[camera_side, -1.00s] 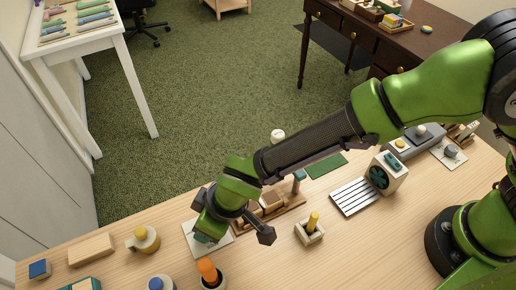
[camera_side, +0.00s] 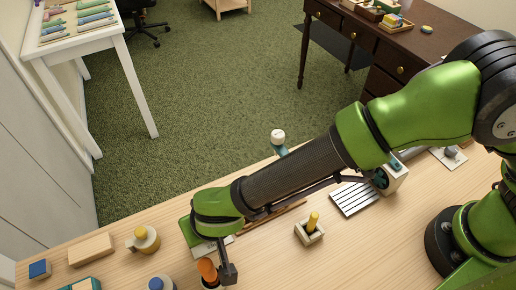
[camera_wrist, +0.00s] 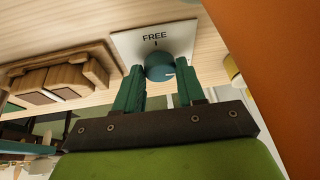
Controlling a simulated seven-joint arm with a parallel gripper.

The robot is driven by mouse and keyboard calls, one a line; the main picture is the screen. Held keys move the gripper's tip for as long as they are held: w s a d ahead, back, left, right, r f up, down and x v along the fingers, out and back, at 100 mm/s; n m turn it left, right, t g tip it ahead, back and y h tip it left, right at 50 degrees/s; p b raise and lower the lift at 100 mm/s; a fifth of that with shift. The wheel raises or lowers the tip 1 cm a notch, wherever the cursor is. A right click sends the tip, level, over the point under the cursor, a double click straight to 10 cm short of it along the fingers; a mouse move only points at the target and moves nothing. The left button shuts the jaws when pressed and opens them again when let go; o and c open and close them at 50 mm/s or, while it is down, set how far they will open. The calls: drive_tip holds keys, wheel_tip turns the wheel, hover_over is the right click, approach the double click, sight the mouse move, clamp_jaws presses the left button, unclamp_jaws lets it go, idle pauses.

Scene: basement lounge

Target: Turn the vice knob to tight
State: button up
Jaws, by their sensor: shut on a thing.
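The vice knob is a round teal knob (camera_wrist: 159,67) on a white plate (camera_wrist: 185,38). The plate reads "FREE" with a short dark tick under it, on the far side of the knob in the wrist view. A pale line on the knob points to the right there, away from the tick. My gripper (camera_wrist: 160,74) has its green fingers closed on either side of the knob. In the side view my wrist hides the knob and the fingertips; only a bit of the plate (camera_side: 203,251) shows. No "tight" label is visible.
Beside the plate is a wooden fixture (camera_wrist: 62,75) with brown blocks. An orange-topped object (camera_side: 208,270) stands close to my wrist. A yellow-handled lever block (camera_side: 310,230), a yellow-knobbed jar (camera_side: 144,239) and a wooden block (camera_side: 91,249) stand around. Bare tabletop lies at front right.

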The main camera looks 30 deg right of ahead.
drive_tip(key=shift+s, duration=0.1)
idle(0.4)
drive_tip(key=o, duration=1)
drive_tip(key=shift+o, duration=0.2)
drive_tip(key=v, duration=1.6)
drive_tip(key=shift+s+r, duration=0.2)
drive_tip(key=shift+r, duration=0.15)
drive_tip(key=shift+a, duration=0.1)
